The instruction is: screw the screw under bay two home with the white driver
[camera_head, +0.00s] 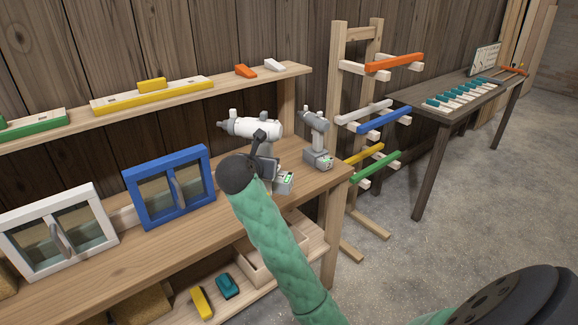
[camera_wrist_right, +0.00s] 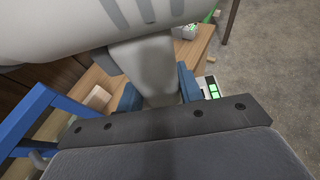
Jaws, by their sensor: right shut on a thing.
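The white driver (camera_head: 252,127) is above the bench with its nose to the left. My right gripper (camera_head: 265,160) is shut on its handle, and its battery base (camera_head: 283,182) shows just below, close to the bench top. I cannot tell if the base touches the bench. In the right wrist view the pale handle (camera_wrist_right: 158,70) stands between the blue fingertips (camera_wrist_right: 158,92), under the driver's body. No bay is marked as two, and I cannot make out the screw. My left gripper is not in view.
A second grey driver (camera_head: 315,125) stands right of the held one. A blue-framed window (camera_head: 170,187) and a white-framed one (camera_head: 60,235) stand on the bench (camera_head: 125,270). Above runs a shelf (camera_head: 215,95) with coloured bars. A bar rack (camera_head: 340,100) stands to the right.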

